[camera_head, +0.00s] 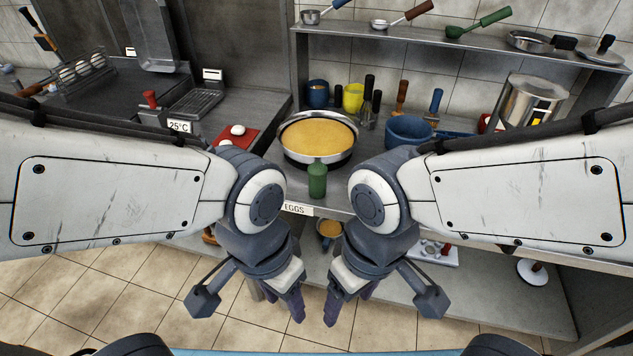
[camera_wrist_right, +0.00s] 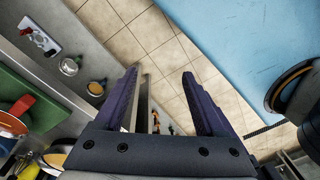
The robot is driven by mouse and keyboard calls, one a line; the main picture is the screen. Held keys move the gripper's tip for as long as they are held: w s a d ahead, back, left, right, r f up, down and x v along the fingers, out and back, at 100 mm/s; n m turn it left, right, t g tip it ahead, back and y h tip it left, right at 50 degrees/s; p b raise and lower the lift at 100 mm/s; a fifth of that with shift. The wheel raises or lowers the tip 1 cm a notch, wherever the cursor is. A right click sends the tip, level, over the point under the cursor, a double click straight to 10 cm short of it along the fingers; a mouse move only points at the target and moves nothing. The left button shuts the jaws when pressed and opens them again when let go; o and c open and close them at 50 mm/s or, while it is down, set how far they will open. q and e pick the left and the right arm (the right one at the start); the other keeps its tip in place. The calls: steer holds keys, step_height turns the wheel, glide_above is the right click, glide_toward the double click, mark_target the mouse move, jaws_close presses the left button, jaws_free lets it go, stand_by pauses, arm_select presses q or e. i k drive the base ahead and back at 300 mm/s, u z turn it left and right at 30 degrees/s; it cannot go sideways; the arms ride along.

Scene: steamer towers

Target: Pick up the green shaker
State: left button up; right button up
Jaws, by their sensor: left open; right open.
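The green shaker (camera_head: 317,181) stands upright on the counter near its front edge, just in front of a large pan, between my two arms. My left gripper (camera_head: 298,308) hangs below and in front of the counter edge, left of the shaker, open and empty. My right gripper (camera_head: 332,312) hangs likewise, below and to the right of the shaker, open and empty. In the right wrist view my right gripper (camera_wrist_right: 163,82) shows its two purple fingers apart, with floor between them. Neither gripper touches the shaker.
The pan (camera_head: 317,140) with yellow content sits right behind the shaker. A blue pot (camera_head: 408,131) is right of it, and a red board (camera_head: 236,137) with eggs is left. A lower shelf (camera_head: 480,290) runs under the counter. An upper shelf (camera_head: 450,41) holds ladles and pans.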

mark_target(318, 171)
steer(key=u, duration=2.45)
steer(key=i, duration=1.55)
steer(key=z, duration=3)
